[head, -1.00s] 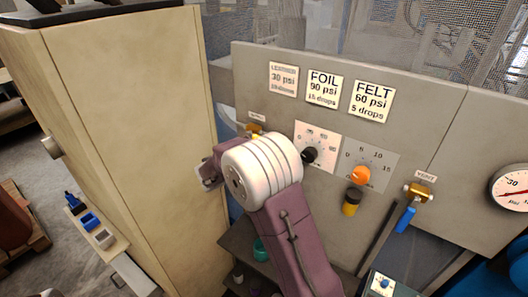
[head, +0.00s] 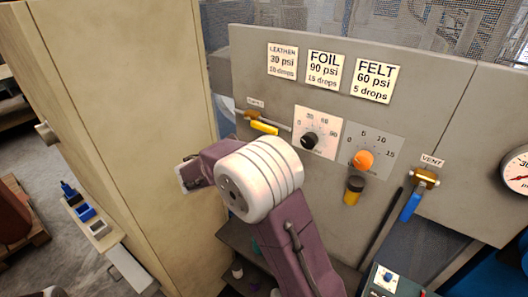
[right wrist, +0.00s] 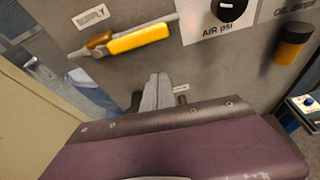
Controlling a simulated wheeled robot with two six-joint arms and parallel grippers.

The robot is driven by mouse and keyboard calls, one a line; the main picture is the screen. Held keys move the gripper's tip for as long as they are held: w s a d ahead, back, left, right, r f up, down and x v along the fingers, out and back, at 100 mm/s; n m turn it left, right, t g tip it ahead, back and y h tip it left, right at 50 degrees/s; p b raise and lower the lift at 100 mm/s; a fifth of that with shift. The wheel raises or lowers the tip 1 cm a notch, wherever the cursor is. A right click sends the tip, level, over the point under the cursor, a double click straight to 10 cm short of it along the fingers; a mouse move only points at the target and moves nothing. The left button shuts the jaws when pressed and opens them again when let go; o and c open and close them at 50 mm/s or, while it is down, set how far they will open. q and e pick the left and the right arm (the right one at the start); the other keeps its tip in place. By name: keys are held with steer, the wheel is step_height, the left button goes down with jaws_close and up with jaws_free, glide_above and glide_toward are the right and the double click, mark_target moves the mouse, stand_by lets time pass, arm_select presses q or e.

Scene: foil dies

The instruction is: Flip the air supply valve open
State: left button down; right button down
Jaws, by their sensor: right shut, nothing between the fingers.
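The air supply valve has a brass body (head: 252,115) and a yellow lever (head: 264,128), under a small label at the left of the grey panel. In the right wrist view the yellow lever (right wrist: 138,40) lies lengthwise along the grey pipe, beside the brass body (right wrist: 99,42). My right gripper (right wrist: 158,80) is shut and empty, below the lever and apart from it in that view. In the head view my right arm stands in front of the panel, below the valve, and its fingertips cannot be made out. My left gripper is not in view.
A black-pointer air dial (head: 309,141), an orange knob (head: 363,160) and a yellow-black part (head: 353,190) sit right of the valve. A blue-handled vent valve (head: 412,205) and a gauge (head: 518,172) are further right. A beige cabinet (head: 130,130) stands close on the left.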

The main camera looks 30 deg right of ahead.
steer(key=v, duration=0.5)
steer(key=shift+w+b, duration=0.1)
steer(key=shift+b, duration=0.25)
steer(key=shift+a, duration=0.15)
